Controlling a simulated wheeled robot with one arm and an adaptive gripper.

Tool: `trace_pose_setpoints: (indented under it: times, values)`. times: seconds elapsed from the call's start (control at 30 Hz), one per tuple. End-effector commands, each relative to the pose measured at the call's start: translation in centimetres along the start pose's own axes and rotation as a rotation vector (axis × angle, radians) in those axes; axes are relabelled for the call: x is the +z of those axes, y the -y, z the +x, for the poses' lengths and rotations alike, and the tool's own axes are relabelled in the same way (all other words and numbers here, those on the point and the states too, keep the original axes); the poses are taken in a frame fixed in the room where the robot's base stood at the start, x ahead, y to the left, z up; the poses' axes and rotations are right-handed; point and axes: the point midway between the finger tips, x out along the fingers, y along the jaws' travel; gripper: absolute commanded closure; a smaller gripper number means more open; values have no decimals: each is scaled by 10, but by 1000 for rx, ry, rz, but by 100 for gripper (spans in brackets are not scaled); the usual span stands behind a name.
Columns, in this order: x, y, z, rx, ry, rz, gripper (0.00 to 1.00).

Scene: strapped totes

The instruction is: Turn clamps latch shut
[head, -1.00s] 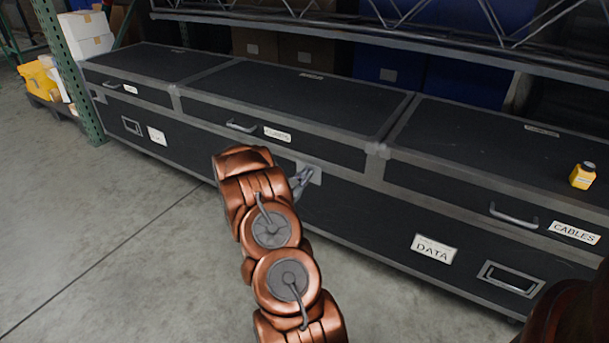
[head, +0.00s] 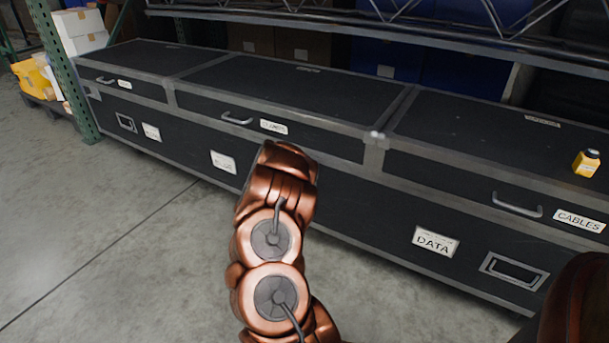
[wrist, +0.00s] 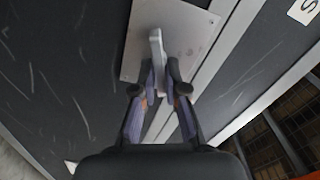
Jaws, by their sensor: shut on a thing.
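The clamps case (head: 320,140) is the middle black case, with a CLAMPS label (head: 273,127) on its lid front. In the wrist view, its latch is a pale grey lever (wrist: 156,46) on a square metal plate (wrist: 192,28). The lever runs nearly upright in that picture, with its lower end between my fingers. My gripper (wrist: 160,88) is shut on the lever, one finger on each side. In the head view my copper arm hides the gripper, the latch and its plate.
The cables case (head: 470,145) stands to the right with a yellow bottle (head: 586,163) on its lid. A carry handle (head: 237,119) is left of the CLAMPS label. A steel shelf beam (head: 400,32) runs above the cases. The floor (head: 90,230) at left is clear.

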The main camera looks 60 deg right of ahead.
Motion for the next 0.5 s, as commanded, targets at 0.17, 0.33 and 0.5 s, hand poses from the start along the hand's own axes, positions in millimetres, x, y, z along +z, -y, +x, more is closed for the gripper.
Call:
trace_pose_setpoints:
  times: [0.17,0.33,0.5]
  values:
    - [3,-8,-1,5,4,143,100]
    - [4,-8,-2,4,6,247,100]
    - [5,-8,-2,3,9,316,100]
